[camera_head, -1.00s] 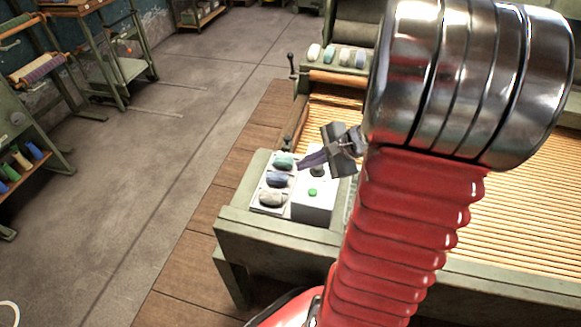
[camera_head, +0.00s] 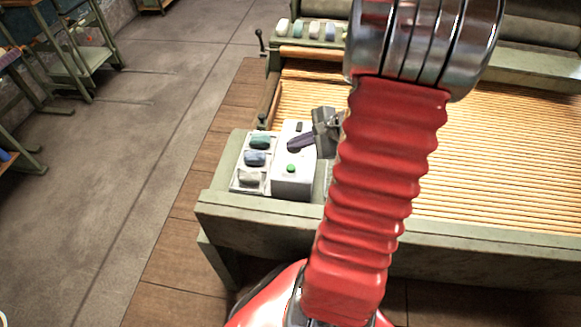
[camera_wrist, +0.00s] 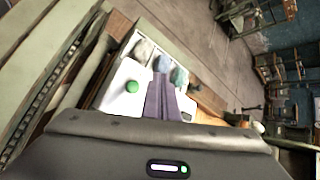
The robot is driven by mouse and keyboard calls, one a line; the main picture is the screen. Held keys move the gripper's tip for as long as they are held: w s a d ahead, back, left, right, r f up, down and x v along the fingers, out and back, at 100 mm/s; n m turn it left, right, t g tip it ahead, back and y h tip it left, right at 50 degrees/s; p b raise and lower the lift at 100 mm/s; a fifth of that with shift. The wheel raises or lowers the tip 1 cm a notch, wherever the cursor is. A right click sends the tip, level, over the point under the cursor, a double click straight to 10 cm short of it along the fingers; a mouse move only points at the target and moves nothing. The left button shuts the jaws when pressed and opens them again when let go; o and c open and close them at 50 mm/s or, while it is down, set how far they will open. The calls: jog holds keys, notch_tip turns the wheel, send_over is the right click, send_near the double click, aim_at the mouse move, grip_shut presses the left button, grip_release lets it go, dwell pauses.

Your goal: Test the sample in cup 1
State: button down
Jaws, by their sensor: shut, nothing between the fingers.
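A white tester box (camera_head: 290,187) with a green button (camera_head: 291,168) stands on the corner of the loom-like frame. A dark slot (camera_head: 299,127) shows at its far end. Left of it, a pale tray (camera_head: 236,187) holds a green (camera_head: 260,142), a blue (camera_head: 255,158) and a grey sample (camera_head: 250,178); I cannot read which is cup 1. My gripper (camera_head: 292,147) is shut and empty, its dark fingers over the box behind the button. In the wrist view the fingers (camera_wrist: 165,88) are together, beside the green button (camera_wrist: 132,87); contact with the box cannot be told.
Several pale and coloured pieces (camera_head: 314,31) sit on a ledge at the back. A slatted bed (camera_head: 480,150) fills the right. A crank handle (camera_head: 261,42) sticks out at the back left. Open floor (camera_head: 130,150) lies to the left, with green stands (camera_head: 75,60) beyond.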

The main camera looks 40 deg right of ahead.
aim_at(295, 168)
jog(key=shift+f, duration=3.3)
jog(key=shift+f, duration=0.15)
jog(key=shift+f, duration=0.2)
jog(key=shift+f, duration=0.55)
dwell(0.4)
jog(key=shift+r, duration=0.95)
jog(key=shift+r, duration=2.55)
